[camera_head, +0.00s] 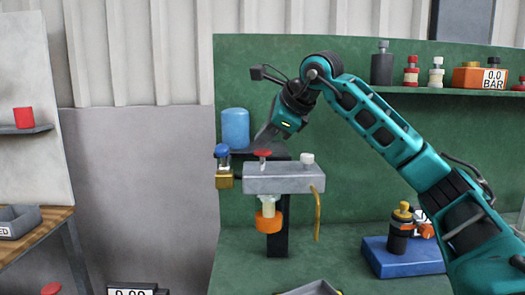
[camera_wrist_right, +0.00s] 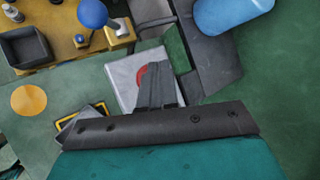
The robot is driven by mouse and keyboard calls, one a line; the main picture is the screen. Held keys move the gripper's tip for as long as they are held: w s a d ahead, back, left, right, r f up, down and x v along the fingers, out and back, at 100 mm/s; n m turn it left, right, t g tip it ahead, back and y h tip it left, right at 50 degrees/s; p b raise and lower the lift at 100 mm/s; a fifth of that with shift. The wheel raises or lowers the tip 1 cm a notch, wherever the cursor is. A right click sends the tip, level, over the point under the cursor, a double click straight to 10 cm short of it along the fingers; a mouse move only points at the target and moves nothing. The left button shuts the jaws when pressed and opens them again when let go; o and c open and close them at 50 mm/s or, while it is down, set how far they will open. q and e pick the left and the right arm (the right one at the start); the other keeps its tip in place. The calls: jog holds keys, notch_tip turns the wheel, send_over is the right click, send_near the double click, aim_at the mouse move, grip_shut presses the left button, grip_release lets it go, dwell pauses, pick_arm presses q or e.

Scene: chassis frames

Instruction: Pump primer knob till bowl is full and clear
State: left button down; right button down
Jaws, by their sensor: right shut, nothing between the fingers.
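A grey filter head (camera_head: 283,179) is mounted on a dark post in front of the green back panel. On its top are a red knob (camera_head: 263,153) at left and a white knob (camera_head: 307,158) at right; I cannot tell which is the primer knob. Below it hangs a pale bowl (camera_head: 268,207) with an orange lower part; its fill and clearness are too small to judge. My right gripper (camera_head: 261,143) is shut and empty, its tips just above the red knob. In the wrist view the fingers (camera_wrist_right: 156,72) partly cover the red knob (camera_wrist_right: 141,75). My left gripper is not in view.
A blue ball-topped lever on a brass fitting (camera_head: 224,179) stands just left of the head. A blue cylinder (camera_head: 235,128) is behind it. A curved yellow tube (camera_head: 318,213) hangs at right. A blue block (camera_head: 404,259) with fittings sits on the right bench.

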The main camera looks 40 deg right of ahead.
aim_at(265, 151)
jog(key=shift+f+b, duration=0.65)
jog(key=shift+f, duration=0.4)
dwell(0.4)
jog(key=shift+r, duration=0.15)
jog(key=shift+r+p, duration=1.35)
jog(key=shift+p, duration=0.1)
notch_tip(265, 151, up, 3)
jog(key=p, duration=0.3)
jog(key=shift+r, duration=0.15)
jog(key=shift+r+p, duration=0.45)
jog(key=shift+r, duration=0.45)
